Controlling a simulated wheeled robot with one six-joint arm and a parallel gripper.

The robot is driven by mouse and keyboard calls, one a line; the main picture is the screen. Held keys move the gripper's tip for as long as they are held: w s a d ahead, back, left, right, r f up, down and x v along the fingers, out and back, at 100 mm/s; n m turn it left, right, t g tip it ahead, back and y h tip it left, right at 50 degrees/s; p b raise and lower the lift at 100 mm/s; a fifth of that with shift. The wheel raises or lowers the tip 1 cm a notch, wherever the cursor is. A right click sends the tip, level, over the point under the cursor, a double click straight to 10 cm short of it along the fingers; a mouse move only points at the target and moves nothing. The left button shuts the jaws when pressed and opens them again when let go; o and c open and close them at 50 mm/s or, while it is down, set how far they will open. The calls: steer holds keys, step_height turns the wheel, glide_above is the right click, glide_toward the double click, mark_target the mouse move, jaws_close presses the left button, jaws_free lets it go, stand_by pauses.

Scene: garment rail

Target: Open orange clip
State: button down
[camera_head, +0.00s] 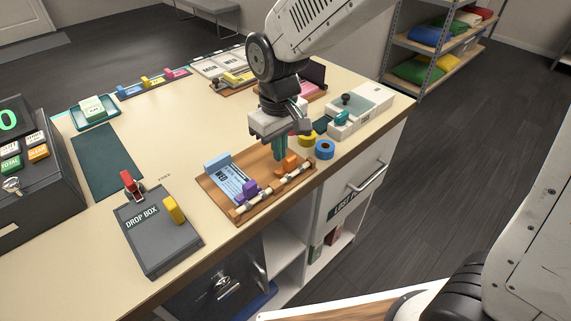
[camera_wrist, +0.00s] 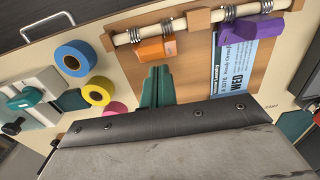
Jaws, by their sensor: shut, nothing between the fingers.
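The orange clip (camera_head: 291,162) sits on a wooden rod along the front edge of a brown wooden board (camera_head: 213,187). In the wrist view the orange clip (camera_wrist: 155,47) hangs by a metal spring coil on the rod (camera_wrist: 180,24). My gripper (camera_head: 280,156) points down over the board, beside the orange clip. Its teal fingers (camera_wrist: 158,72) are together and empty, with their tips close to the clip's body. Whether they touch it I cannot tell.
A purple clip (camera_head: 250,188) on the same rod stands at a blue printed ticket (camera_head: 228,181). Blue tape (camera_head: 324,149) and yellow tape (camera_head: 306,138) lie to the right. A grey drop box (camera_head: 158,232) is at the left front.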

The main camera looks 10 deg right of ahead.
stand_by(0.4)
steer(key=shift+s+d+f, duration=0.1)
steer(key=shift+s+d, duration=0.4)
steer(key=shift+s, duration=0.25)
steer(key=shift+s+d+f, duration=0.1)
steer(key=shift+s+d, duration=0.4)
steer(key=shift+s, duration=0.25)
steer(key=shift+s+d, duration=0.5)
steer(key=shift+s, duration=0.25)
steer(key=shift+s+d+r, duration=0.15)
steer(key=shift+s+d, duration=0.05)
steer(key=shift+s, duration=0.05)
steer(key=shift+w+r, duration=0.15)
steer(key=shift+r, duration=0.25)
step_height(320, 180, up, 8)
steer(key=shift+s+r, duration=0.15)
steer(key=shift+s, duration=0.15)
steer(key=shift+d, duration=0.15)
steer(key=s+d+r+m+t, duration=0.1)
steer(key=s+d+m, duration=0.5)
steer(key=s+d, duration=0.8)
steer(key=d+r, duration=0.1)
steer(key=d, duration=0.2)
steer(key=shift+r+m, duration=0.35)
steer(key=shift+m, duration=0.05)
